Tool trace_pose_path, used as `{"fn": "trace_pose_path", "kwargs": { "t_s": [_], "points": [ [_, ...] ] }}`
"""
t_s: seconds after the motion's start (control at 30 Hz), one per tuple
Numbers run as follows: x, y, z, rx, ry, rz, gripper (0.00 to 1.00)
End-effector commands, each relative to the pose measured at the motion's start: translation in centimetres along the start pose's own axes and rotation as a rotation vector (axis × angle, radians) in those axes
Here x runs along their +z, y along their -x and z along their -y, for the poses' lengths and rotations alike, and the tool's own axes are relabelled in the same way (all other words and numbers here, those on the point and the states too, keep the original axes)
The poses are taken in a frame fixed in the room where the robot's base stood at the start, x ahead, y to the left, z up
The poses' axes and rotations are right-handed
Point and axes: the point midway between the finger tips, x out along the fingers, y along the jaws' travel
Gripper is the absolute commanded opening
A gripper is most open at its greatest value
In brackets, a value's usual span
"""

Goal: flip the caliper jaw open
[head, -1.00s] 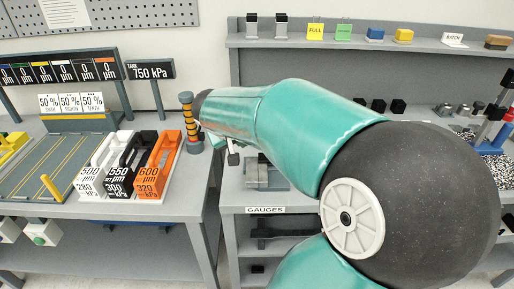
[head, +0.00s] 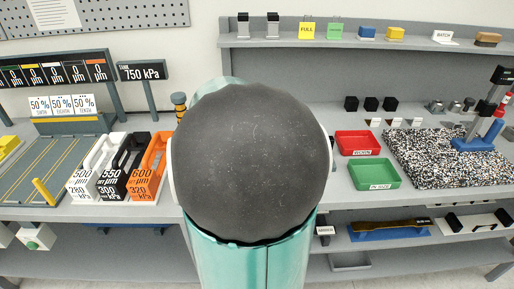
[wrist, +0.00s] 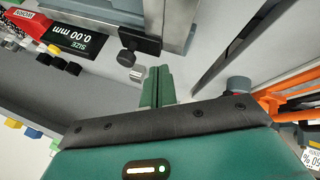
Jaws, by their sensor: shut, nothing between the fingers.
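In the wrist view my gripper (wrist: 157,88) has its two green fingers pressed together and empty. A grey metal device (wrist: 175,20), which looks like the caliper, stands just beyond the fingertips at the top. It has a dark block (wrist: 140,40) and a round dark knob (wrist: 126,58) on its near side. The fingertips are close below the block; I cannot tell whether they touch it. In the head view my arm hides the gripper and the device.
In the head view, a red tray (head: 357,143) and a green tray (head: 374,174) lie right of my arm, beside a speckled mat (head: 440,165). White, black and orange blocks, including the orange one (head: 150,168), stand on the left. An orange object (wrist: 285,95) is right in the wrist view.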

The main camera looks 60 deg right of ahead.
Motion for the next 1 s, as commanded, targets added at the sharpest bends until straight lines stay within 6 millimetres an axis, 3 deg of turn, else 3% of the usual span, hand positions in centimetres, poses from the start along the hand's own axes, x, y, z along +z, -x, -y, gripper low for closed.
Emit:
{"fn": "trace_pose_path", "kwargs": {
  "t_s": [0.4,0.7,1.0],
  "points": [
    [0.1,-3.4,-0.3,0.007,-0.003,0.001,0.00],
    [0.1,-4.7,-2.8,0.004,-0.004,-0.002,0.00],
    [0.1,-5.2,-3.6,0.003,-0.001,-0.002,0.00]
  ]
}}
